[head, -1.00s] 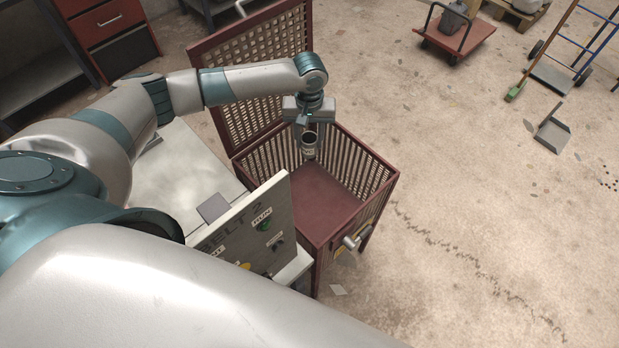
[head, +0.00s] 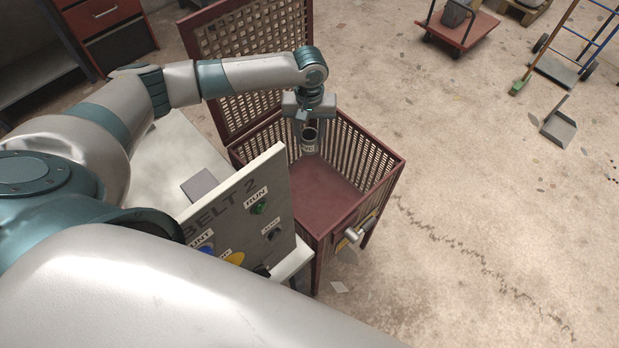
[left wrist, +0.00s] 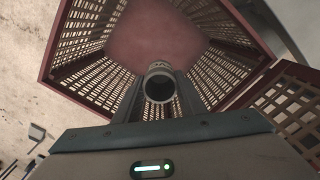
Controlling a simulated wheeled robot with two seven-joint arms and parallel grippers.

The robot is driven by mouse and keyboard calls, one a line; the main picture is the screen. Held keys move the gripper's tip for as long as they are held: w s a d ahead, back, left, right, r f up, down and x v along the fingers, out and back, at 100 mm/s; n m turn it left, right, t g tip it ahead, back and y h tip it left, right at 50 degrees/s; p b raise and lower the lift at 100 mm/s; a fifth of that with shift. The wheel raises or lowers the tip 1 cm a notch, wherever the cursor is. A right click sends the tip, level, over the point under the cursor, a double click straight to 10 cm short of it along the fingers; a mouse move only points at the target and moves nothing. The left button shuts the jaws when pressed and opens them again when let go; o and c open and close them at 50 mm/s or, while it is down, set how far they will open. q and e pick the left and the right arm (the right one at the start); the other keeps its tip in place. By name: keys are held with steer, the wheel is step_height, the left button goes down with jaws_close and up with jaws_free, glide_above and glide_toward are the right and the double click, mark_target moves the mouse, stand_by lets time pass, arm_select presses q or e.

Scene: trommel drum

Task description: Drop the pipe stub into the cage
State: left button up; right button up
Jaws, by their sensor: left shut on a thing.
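The pipe stub (head: 310,142) is a short grey tube with a dark open end, held upright; it also shows in the left wrist view (left wrist: 159,82). My left gripper (head: 309,132) is shut on it, pointing down over the cage opening. The cage (head: 386,160) is a dark red slatted box with its lattice lid (head: 215,60) swung open at the back. In the left wrist view the cage floor (left wrist: 155,35) lies bare beyond the stub. My right gripper is not in view.
A control panel (head: 240,210) marked BELT 2, with buttons, stands at the cage's near left. A pale table (head: 165,165) is behind it. A red cart (head: 470,30), a hand truck (head: 575,55) and a dustpan (head: 560,125) are on the floor at right.

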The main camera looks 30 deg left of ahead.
arm_select(q)
steer(key=o, duration=1.1)
steer(key=shift+o, duration=0.2)
steer(key=shift+r, duration=0.1)
step_height(320, 180, up, 17)
steer(key=b, duration=0.4)
steer(key=shift+r, duration=0.15)
